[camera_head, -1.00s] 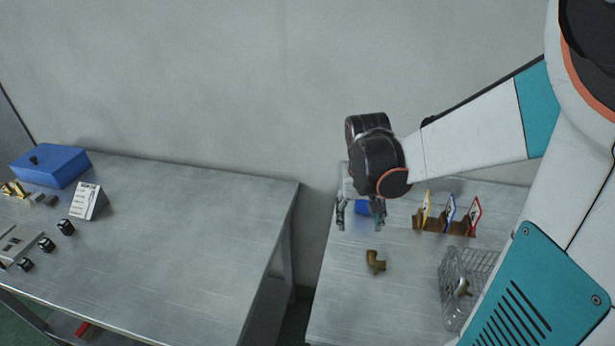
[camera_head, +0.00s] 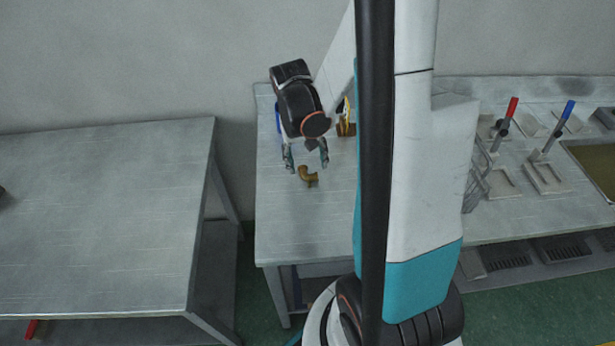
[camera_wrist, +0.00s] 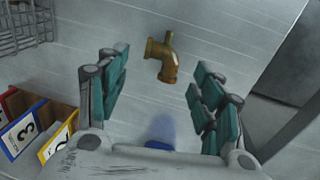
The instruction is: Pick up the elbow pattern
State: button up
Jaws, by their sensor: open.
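The elbow pattern (camera_head: 309,176) is a small brown-gold bent pipe piece with a short stub. It lies on the right-hand metal table (camera_head: 285,225). My gripper (camera_head: 307,160) is open and empty, hanging over the table just behind the elbow pattern in the head view. In the wrist view the elbow pattern (camera_wrist: 164,58) shows beyond and between the two teal-padded fingers of my gripper (camera_wrist: 160,95), apart from both. The gap between its height and the fingertips is hard to judge.
In the wrist view, numbered cards in a brown holder (camera_wrist: 28,120) stand at the lower left and a wire basket (camera_wrist: 25,25) at the upper left. A blue object (camera_wrist: 160,130) is near the gripper's base. A left table (camera_head: 100,220) stands across a gap. Red- and blue-handled tools (camera_head: 545,150) stand right.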

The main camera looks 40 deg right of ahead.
aim_at(308, 173)
jog(key=f, duration=0.1)
jog(key=f+b, duration=0.1)
jog(key=f, duration=0.1)
jog(key=f+b, duration=0.1)
jog(key=f, duration=0.1)
jog(key=shift+d, duration=0.25)
jog(key=shift+r, duration=0.1)
jog(key=c, duration=0.9)
jog(key=shift+c, duration=0.2)
